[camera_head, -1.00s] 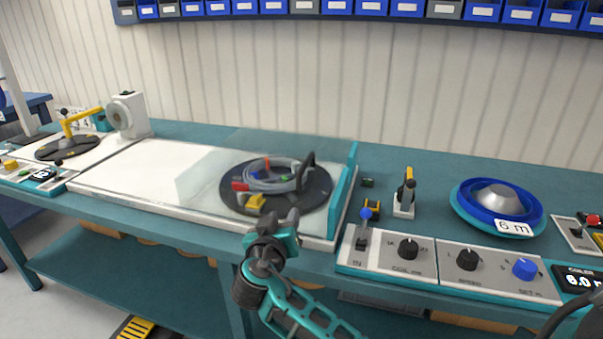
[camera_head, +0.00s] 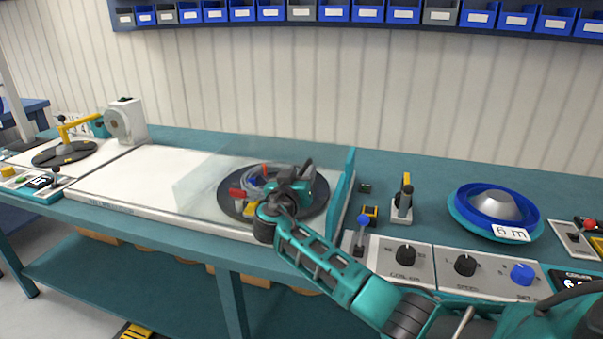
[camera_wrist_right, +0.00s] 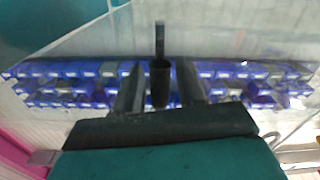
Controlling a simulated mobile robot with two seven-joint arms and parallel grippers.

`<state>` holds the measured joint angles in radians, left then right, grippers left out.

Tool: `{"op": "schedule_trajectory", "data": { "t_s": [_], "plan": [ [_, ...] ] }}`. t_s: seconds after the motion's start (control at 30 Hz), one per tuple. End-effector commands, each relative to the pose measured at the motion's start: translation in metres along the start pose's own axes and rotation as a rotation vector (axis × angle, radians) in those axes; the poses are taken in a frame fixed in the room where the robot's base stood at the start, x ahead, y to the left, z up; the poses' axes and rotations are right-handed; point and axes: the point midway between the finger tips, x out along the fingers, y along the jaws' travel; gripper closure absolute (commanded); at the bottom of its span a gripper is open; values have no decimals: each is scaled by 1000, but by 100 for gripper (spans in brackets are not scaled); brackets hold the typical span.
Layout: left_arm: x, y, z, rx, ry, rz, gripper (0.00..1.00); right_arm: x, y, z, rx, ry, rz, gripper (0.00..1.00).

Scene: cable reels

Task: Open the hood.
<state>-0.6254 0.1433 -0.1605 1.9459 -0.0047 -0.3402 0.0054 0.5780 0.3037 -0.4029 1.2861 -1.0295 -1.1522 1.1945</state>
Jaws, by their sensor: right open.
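The hood (camera_head: 215,168) is a clear pane lying over the dark round plate (camera_head: 232,203) of the coiler, so it looks closed. A grey cable coil with red, yellow and blue parts shows on the plate, partly hidden by my arm. My right gripper (camera_head: 303,176) is over the hood, close to its black handle (camera_head: 309,163). In the right wrist view the dark handle (camera_wrist_right: 160,80) stands between the two spread fingers of my right gripper (camera_wrist_right: 160,85). I cannot tell whether the fingers touch it. My left gripper is not in view.
A teal upright edge (camera_head: 344,190) stands right of the plate. Further right are a blue-knobbed lever (camera_head: 363,222), a yellow-and-black lever (camera_head: 404,195), a knob panel (camera_head: 435,263) and a blue reel (camera_head: 494,207). Blue bins (camera_head: 335,13) line the wall.

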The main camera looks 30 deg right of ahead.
Motion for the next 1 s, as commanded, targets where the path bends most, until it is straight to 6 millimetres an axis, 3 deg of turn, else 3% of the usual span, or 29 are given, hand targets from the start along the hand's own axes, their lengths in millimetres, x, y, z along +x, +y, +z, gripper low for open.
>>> {"op": "schedule_trajectory", "data": {
  "t_s": [0.4, 0.8, 1.0],
  "plan": [
    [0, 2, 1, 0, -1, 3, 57, 8, 0, 0, 0, -1, 0, 60],
    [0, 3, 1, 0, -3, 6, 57, 8, 1, 0, -1, -1, 2, 98],
    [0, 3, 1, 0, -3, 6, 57, 8, 1, 1, -2, -1, 3, 100]
  ]
}}
